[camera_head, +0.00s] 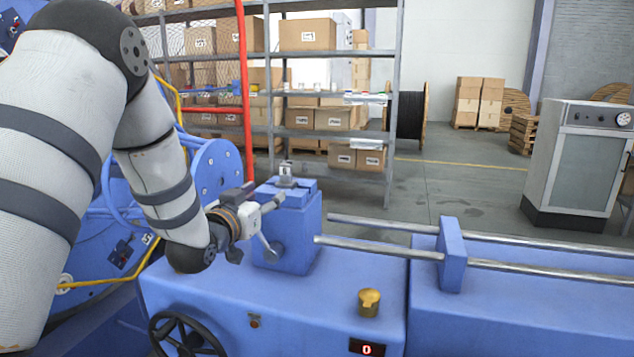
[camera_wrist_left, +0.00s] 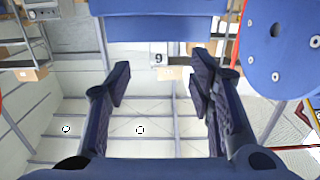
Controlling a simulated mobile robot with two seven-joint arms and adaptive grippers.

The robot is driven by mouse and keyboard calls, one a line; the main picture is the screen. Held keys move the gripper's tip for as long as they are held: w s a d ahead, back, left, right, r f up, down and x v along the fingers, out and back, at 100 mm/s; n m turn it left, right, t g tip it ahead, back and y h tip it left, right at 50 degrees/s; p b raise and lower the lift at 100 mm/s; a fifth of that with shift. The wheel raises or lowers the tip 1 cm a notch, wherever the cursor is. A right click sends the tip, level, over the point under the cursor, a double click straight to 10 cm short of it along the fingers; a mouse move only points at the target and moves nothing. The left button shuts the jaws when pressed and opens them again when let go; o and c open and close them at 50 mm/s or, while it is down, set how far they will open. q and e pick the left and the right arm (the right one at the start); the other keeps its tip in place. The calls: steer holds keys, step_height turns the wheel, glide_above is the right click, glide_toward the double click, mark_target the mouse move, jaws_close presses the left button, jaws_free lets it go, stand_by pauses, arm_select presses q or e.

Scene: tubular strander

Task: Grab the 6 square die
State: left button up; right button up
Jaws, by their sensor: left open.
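The square die (camera_head: 286,169) is a small grey block with a dark number on a white patch. It sits on top of the blue block (camera_head: 300,240) of the machine. In the left wrist view, the die (camera_wrist_left: 158,59) shows its number turned over, reading like a 9, beyond and between the fingertips. My left gripper (camera_head: 272,227) is open and empty, beside the blue block and lower than the die. In the left wrist view, the fingers of my left gripper (camera_wrist_left: 160,85) are spread wide. My right gripper is not in view.
A blue machine bed (camera_head: 290,300) carries a brass knob (camera_head: 369,302), a black handwheel (camera_head: 186,335) and long steel rods (camera_head: 550,269) to the right. A blue flanged disc (camera_head: 217,168) stands left of the blue block. Shelves with boxes (camera_head: 307,34) are behind.

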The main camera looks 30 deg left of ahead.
mark_target(285, 172)
arm_select(q)
steer(key=x, duration=0.4)
steer(key=r+x, duration=0.1)
steer(key=x, duration=0.3)
steer(key=b+x, duration=0.1)
steer(key=x, duration=0.3)
steer(key=shift+w+r, duration=0.25)
steer(key=shift+w, duration=0.05)
steer(key=shift+r, duration=0.25)
steer(key=shift+c, duration=0.5)
jaws_close()
